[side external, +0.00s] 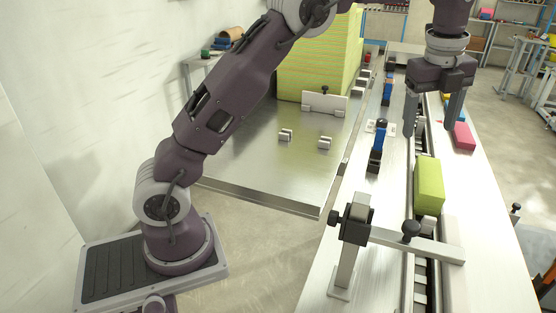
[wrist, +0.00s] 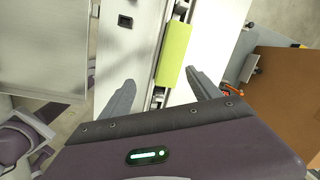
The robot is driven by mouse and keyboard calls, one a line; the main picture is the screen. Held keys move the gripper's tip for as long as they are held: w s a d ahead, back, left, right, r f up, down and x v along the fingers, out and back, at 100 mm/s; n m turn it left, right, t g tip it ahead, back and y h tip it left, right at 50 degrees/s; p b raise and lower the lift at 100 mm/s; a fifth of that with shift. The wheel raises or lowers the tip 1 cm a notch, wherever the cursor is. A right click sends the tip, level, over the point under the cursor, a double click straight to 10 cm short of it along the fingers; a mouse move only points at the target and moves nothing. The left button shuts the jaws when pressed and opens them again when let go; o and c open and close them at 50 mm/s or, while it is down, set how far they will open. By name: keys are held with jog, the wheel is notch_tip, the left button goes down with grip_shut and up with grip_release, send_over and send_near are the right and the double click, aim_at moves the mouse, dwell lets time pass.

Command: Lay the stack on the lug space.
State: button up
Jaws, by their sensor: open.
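A yellow-green block-shaped stack (side external: 428,185) lies along the narrow lug conveyor (side external: 420,292), and it also shows in the wrist view (wrist: 174,55). My gripper (side external: 430,128) points down above the conveyor line, farther back than this stack. Its two fingers are spread with nothing between them. In the wrist view the fingers (wrist: 163,93) stand on either side of the conveyor line, with the stack beyond their tips. A red block (side external: 464,137) lies on the right-hand deck beside my gripper. Whether the yellow-green stack sits fully between two lugs is not clear.
A clamp post with a crossbar (side external: 410,240) reaches over the conveyor in front of the stack. A blue-and-black device (side external: 378,145) stands on the left deck. A steel table (side external: 235,160) carries a tall yellow-green striped pile (side external: 318,60) and small metal blocks.

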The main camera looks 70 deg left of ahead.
jog(key=s+r+n+t, duration=0.1)
jog(key=s+r+n, duration=0.4)
jog(key=s, duration=0.5)
jog(key=s+r+n+t, duration=0.1)
jog(key=s+r+n, duration=0.2)
jog(key=s+n, duration=0.55)
jog(key=s+f+n+t, duration=0.1)
jog(key=s+f+n, duration=0.3)
jog(key=s, duration=0.4)
jog(key=s+f+n, duration=0.4)
jog(key=s, duration=0.5)
jog(key=shift+s+f+t, duration=0.2)
jog(key=shift+f+t, duration=0.15)
jog(key=shift+t, duration=0.05)
